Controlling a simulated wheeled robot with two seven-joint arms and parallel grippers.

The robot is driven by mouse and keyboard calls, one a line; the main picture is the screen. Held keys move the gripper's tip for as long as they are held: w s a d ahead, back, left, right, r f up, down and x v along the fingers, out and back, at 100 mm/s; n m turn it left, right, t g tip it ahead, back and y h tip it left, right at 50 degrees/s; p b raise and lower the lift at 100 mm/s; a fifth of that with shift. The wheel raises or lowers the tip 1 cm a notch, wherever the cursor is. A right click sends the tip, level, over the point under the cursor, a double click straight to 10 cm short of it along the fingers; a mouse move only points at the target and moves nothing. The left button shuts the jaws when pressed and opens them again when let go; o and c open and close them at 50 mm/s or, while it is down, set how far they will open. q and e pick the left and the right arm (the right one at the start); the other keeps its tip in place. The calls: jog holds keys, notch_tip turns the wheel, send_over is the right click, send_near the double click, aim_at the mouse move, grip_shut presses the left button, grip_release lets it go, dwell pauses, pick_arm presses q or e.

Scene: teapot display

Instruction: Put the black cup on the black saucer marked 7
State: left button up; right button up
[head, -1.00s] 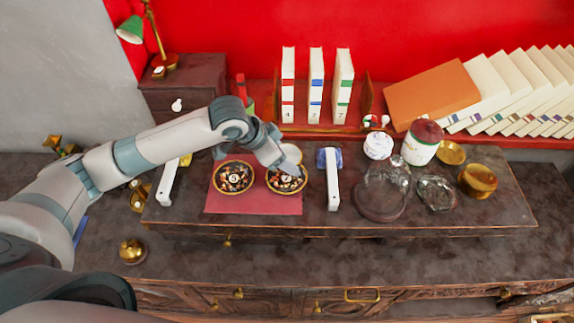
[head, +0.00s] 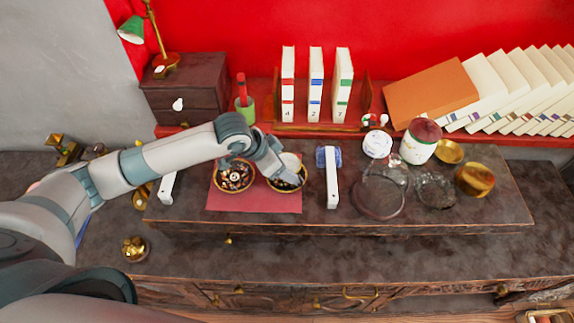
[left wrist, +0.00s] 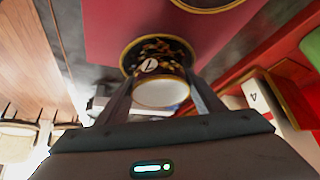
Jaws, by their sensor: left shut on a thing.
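My left gripper (head: 280,174) is shut on the black cup, whose white inside (head: 291,160) shows beside the fingers. In the left wrist view the cup (left wrist: 162,92) sits between the two fingers, its pale opening toward the camera. It is over the right-hand black, gold-rimmed saucer (head: 288,189), which also shows in the left wrist view (left wrist: 128,56). A white disc with a mark like a 7 shows there. I cannot tell whether the cup touches the saucer. Another patterned saucer (head: 234,187) with a white disc lies to the left. My right gripper is not in view.
Both saucers lie on a red mat (head: 255,203). A white stand (head: 332,180) is close on the right, another (head: 167,187) left of the mat. Glassware (head: 380,195), a lidded jar (head: 420,142) and brass bowls (head: 475,180) stand further right. Numbered books (head: 315,85) stand behind.

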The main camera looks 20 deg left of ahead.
pick_arm(q)
jog(key=shift+s+f, duration=0.1)
jog(key=shift+f, duration=0.15)
jog(key=shift+s+f, duration=0.3)
jog(key=shift+f, duration=0.2)
jog(key=o, duration=1.1)
jog(key=shift+s+f, duration=0.1)
jog(key=shift+r, duration=0.45)
jog(key=shift+a+r, duration=0.2)
jog(key=shift+r, duration=0.1)
jog(key=w+b+v, duration=0.1)
jog(key=b+v, duration=0.1)
jog(key=v, duration=0.9)
jog(key=shift+s+r, duration=0.2)
jog(key=shift+r, duration=0.35)
